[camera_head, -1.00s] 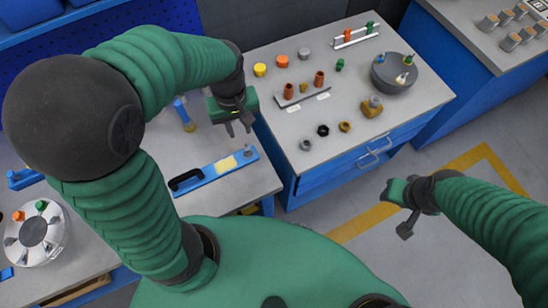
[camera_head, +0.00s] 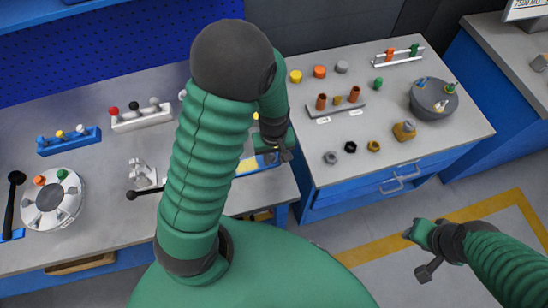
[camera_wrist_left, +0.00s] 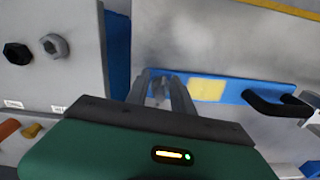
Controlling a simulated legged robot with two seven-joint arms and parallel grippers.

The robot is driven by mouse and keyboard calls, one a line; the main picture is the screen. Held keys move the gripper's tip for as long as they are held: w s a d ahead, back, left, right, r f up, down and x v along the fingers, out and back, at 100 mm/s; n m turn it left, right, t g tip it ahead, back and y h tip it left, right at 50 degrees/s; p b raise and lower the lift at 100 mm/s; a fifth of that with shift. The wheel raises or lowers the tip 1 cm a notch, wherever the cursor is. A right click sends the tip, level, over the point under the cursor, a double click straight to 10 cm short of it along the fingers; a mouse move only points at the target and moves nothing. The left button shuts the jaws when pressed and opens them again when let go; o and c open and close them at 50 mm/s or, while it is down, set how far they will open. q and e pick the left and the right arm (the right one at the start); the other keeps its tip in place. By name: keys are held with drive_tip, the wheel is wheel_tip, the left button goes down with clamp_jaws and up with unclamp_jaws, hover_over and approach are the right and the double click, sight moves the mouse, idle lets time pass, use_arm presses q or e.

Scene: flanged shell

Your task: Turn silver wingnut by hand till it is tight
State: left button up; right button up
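The silver wingnut (camera_wrist_left: 158,90) sits at the end of a blue plate (camera_wrist_left: 240,90) that has a yellow label and a black handle. In the left wrist view it shows between the two fingers of my left gripper (camera_wrist_left: 162,98), which are apart. I cannot tell whether either finger touches it. In the head view my left gripper (camera_head: 284,153) is over the right end of the plate and hides the wingnut. My right gripper (camera_head: 427,268) hangs over the floor at the lower right, away from the tables; its finger gap is not clear.
A grey cabinet top (camera_head: 400,100) to the right holds caps, nuts, brown posts and a dark round base (camera_head: 433,100). The left bench holds a silver flanged shell (camera_head: 52,200), knob racks (camera_head: 140,117) and a toggle clamp (camera_head: 143,175). A gap separates bench and cabinet.

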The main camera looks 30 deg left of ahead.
use_arm(q)
drive_tip(key=shift+a+f, duration=0.2)
drive_tip(key=shift+a, duration=0.3)
drive_tip(key=shift+c, duration=1)
clamp_jaws()
drive_tip(key=shift+d, duration=0.2)
use_arm(e)
drive_tip(key=shift+a, duration=0.3)
drive_tip(key=shift+r, duration=0.1)
use_arm(q)
drive_tip(key=shift+a, duration=0.15)
use_arm(e)
drive_tip(key=shift+a, duration=0.15)
